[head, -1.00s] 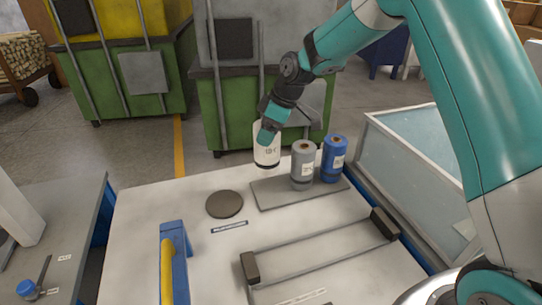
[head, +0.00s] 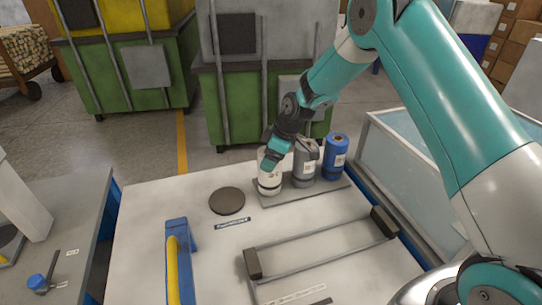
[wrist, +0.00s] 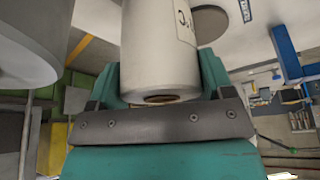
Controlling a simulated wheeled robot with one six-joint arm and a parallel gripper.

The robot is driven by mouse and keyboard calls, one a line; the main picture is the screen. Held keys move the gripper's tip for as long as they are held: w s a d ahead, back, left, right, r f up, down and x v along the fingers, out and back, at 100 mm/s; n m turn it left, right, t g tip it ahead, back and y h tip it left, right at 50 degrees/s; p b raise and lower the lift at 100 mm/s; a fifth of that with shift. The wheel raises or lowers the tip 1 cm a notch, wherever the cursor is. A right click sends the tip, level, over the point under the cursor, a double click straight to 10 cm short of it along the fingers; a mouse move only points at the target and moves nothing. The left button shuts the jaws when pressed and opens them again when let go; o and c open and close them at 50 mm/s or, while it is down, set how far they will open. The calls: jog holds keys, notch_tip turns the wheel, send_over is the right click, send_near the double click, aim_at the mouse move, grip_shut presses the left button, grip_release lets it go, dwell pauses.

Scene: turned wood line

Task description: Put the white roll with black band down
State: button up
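The white roll with a dark band (head: 269,186) is upright at the left end of the grey board (head: 320,193) in the head view. Its base appears to be on the board, though a tiny gap cannot be ruled out. My gripper (head: 270,161) is around its upper part. In the wrist view, the white roll (wrist: 160,50) lies between the teal fingers of my gripper (wrist: 162,85), which appear to touch its sides. Its end with the brown core faces the palm. The black band is hidden in the wrist view.
A grey roll (head: 304,168) and a blue roll (head: 335,158) stand to the right on the same board. A dark round disc (head: 227,201) lies to the left. A low rail frame (head: 318,238) and a blue-and-yellow fixture (head: 178,262) are nearer on the table.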

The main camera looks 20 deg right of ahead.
jog(key=o, duration=0.4)
jog(key=shift+c, duration=0.2)
jog(key=b+v, duration=0.3)
jog(key=v, duration=0.9)
jog(key=s+a+r, duration=0.4)
jog(key=s+r, duration=0.1)
jog(key=s, duration=0.1)
jog(key=s+a+r+m+g, duration=0.1)
jog(key=s+a+m, duration=0.1)
jog(key=s, duration=1.1)
jog(key=s+a+r+m+g, duration=0.1)
jog(key=s+a+r+m, duration=0.1)
jog(key=s, duration=1.2)
jog(key=shift+s+a+r+m, duration=0.3)
jog(key=shift+a+r+m, duration=0.05)
jog(key=shift+m, duration=0.15)
